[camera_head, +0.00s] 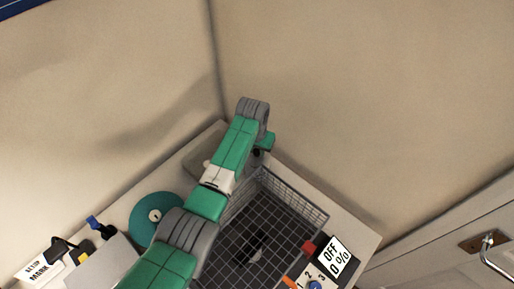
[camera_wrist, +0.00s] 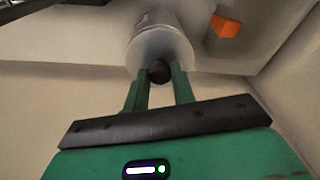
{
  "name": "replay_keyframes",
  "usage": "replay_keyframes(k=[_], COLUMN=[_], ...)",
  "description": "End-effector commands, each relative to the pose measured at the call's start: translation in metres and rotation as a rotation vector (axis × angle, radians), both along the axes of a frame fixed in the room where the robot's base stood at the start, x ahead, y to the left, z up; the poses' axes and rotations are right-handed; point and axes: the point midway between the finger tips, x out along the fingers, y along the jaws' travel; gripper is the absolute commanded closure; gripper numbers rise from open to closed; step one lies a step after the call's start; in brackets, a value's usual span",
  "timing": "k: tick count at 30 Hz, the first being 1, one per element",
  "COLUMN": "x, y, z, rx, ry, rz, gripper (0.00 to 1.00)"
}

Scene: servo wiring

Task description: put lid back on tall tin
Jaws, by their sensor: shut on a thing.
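In the wrist view, my gripper (camera_wrist: 160,88) has its two green fingers shut on a dark round knob (camera_wrist: 160,72). The knob sits at the centre of a pale, round lid (camera_wrist: 160,50). A whitish cylinder, which looks like the tall tin (camera_wrist: 158,20), lies directly beyond the lid and in line with it. I cannot tell whether the lid touches or sits on the tin. In the head view, my green and grey arm reaches to the back corner of the table and hides the tin, the lid and the fingertips.
A wire basket (camera_head: 318,212) stands right of my arm. A teal disc (camera_head: 143,222) lies to the left. An OFF 0% display (camera_head: 335,256) and a red block (camera_head: 308,247) are at the front right. An orange block (camera_wrist: 226,26) shows near the tin. Walls close off the back corner.

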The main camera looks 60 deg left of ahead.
Motion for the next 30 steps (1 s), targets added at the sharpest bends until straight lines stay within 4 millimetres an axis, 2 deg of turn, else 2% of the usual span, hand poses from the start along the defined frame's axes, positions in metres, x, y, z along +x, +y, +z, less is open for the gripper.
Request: replay_keyframes(k=[10,11,15,21,24,30], x=[0.0000,0.0000,0.0000,-0.0001,-0.0001,0.0000], y=[0.0000,0.0000,0.0000,-0.0001,-0.0001,0.0000], z=[0.0000,0.0000,0.0000,-0.0001,-0.0001,0.0000], rx=[0.000,0.000,0.000,0.000,0.000,0.000], ry=[0.000,0.000,0.000,0.000,0.000,0.000], rz=[0.000,0.000,0.000,0.000,0.000,0.000], gripper=[0.97,0.73,0.49,0.48,0.28,0.28])
